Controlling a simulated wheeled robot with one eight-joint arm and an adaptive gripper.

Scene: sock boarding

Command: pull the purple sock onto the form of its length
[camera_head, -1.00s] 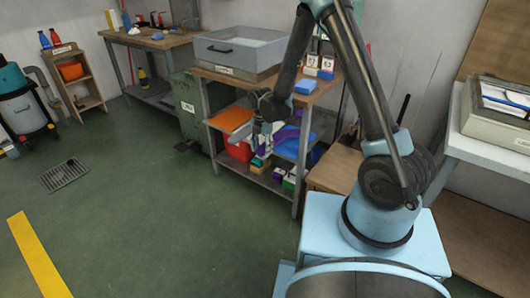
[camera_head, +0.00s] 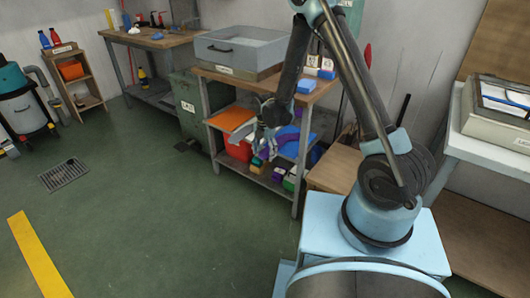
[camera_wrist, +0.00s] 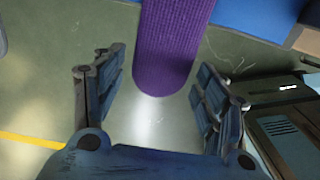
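The purple sock (camera_wrist: 170,45) shows in the wrist view as a ribbed, flat purple length with a rounded end towards my gripper. Its far end runs out of the top of that view. My gripper (camera_wrist: 161,62) is open, one finger on each side of the sock, with gaps between the fingers and the cloth. In the head view my gripper (camera_head: 264,152) is small, in front of the shelf unit, with a purple patch beside it. I cannot tell whether a form is inside the sock, nor make out any form's length.
The shelf unit (camera_head: 249,176) holds an orange sheet (camera_head: 230,119), a red bin (camera_head: 238,150) and small coloured boxes. A blue surface (camera_wrist: 262,16) lies at upper right in the wrist view. The green floor at left is open.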

